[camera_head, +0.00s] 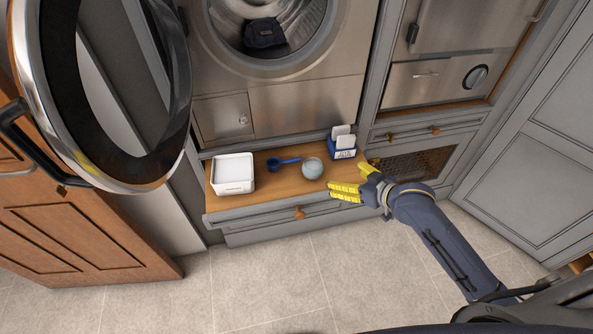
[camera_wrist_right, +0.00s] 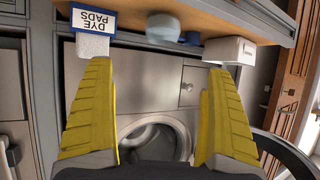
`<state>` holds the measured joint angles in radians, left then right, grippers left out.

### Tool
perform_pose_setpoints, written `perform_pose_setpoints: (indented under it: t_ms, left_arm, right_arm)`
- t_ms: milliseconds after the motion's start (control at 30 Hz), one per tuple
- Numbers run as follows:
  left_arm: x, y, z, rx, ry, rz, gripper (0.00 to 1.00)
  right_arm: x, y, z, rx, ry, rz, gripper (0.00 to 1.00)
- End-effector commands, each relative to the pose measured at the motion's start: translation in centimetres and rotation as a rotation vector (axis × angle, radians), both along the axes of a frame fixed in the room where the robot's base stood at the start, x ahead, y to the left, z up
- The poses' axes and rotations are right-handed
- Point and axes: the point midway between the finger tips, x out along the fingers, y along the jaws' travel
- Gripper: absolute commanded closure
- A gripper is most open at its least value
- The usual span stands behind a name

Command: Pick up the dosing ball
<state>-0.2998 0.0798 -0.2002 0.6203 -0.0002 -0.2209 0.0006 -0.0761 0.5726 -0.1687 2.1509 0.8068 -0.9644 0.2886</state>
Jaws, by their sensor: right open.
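The dosing ball (camera_head: 312,168) is a pale grey-blue, rounded ball on the wooden bench top, between a blue scoop and a box of dye pads. In the right wrist view, which looks upside down, the pale ball (camera_wrist_right: 163,27) shows near the top, between and beyond the fingertips. My right gripper (camera_head: 352,181) has yellow fingers, is open and empty, and is at the bench's front right, just right of the ball and apart from it. Its spread fingers also show in the right wrist view (camera_wrist_right: 158,72). My left gripper is not in view.
The blue scoop (camera_head: 284,161) lies left of the ball. A white box (camera_head: 233,186) stands at the bench's left. The dye pads box (camera_head: 342,152) stands behind the right gripper. The open washer door (camera_head: 184,92) hangs at left. The tiled floor in front is clear.

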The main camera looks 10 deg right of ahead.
Motion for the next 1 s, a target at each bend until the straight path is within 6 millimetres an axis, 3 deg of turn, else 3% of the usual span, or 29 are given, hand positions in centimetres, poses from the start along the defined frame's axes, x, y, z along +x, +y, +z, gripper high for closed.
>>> perform_pose_setpoints:
  t_ms: [600,1000]
  left_arm:
    - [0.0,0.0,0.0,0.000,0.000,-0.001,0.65]
    - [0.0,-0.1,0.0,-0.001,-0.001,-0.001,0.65]
  right_arm:
    - [8.0,3.8,-4.8,0.002,0.002,0.000,0.12]
    - [9.8,4.7,-5.9,0.001,0.001,0.000,0.12]
